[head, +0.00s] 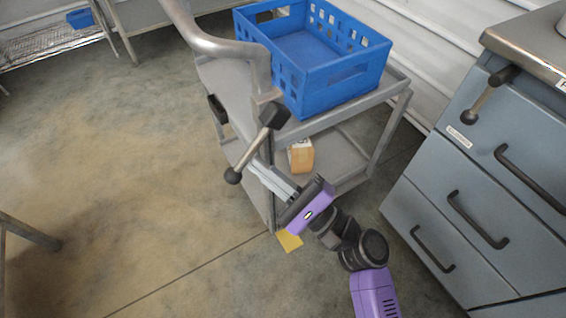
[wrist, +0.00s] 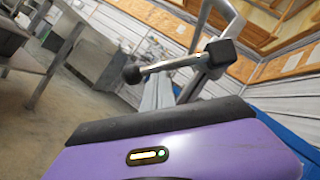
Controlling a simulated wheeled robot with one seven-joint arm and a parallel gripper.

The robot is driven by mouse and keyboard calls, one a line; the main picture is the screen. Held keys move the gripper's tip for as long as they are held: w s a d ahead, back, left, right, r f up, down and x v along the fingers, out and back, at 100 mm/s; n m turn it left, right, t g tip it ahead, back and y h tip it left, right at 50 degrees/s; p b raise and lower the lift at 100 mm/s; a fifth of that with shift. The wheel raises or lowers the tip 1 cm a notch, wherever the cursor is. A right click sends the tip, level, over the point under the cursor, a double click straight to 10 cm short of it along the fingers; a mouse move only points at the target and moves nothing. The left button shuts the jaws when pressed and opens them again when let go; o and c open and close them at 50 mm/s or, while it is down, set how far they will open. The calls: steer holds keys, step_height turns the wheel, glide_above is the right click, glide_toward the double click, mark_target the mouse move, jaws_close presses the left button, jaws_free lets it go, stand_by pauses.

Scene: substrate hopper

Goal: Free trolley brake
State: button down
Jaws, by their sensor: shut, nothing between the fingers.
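The grey trolley (head: 348,118) stands in the middle of the head view. At its near corner, a brake lever (head: 251,146) runs from a black block (head: 272,115) down-left to a black ball knob (head: 232,175). My gripper (head: 256,168) is shut and empty, its grey fingers pointing up-left just below the lever. In the wrist view the lever (wrist: 175,64) crosses beyond my fingers (wrist: 158,88), its knob (wrist: 132,74) to their left and its block (wrist: 221,52) to the right. I cannot tell whether the fingers touch the lever.
A blue crate (head: 330,95) sits on the trolley's top, and a small cardboard box (head: 301,155) on its lower shelf. A curved grey handle (head: 215,45) rises above the lever. A drawer cabinet (head: 450,185) with a similar lever (head: 490,92) stands right.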

steer(key=a+m+t, duration=0.1)
steer(key=m+t, duration=0.1)
steer(key=m, duration=0.1)
step_height(320, 180, up, 6)
steer(key=m+t+h+b, duration=0.1)
steer(key=m+t, duration=0.1)
steer(key=m, duration=0.1)
glide_above(236, 180)
steer(key=s, duration=0.1)
steer(key=shift+d+r, duration=0.1)
steer(key=shift+r, duration=0.4)
steer(key=f+b, duration=0.4)
steer(key=shift+s+d+f, duration=0.2)
steer(key=shift+s+f, duration=0.05)
steer(key=shift+f, duration=0.1)
steer(key=s+d+f, duration=0.4)
steer(key=s+f, duration=0.1)
steer(key=s, duration=0.2)
steer(key=shift+d+f, duration=0.35)
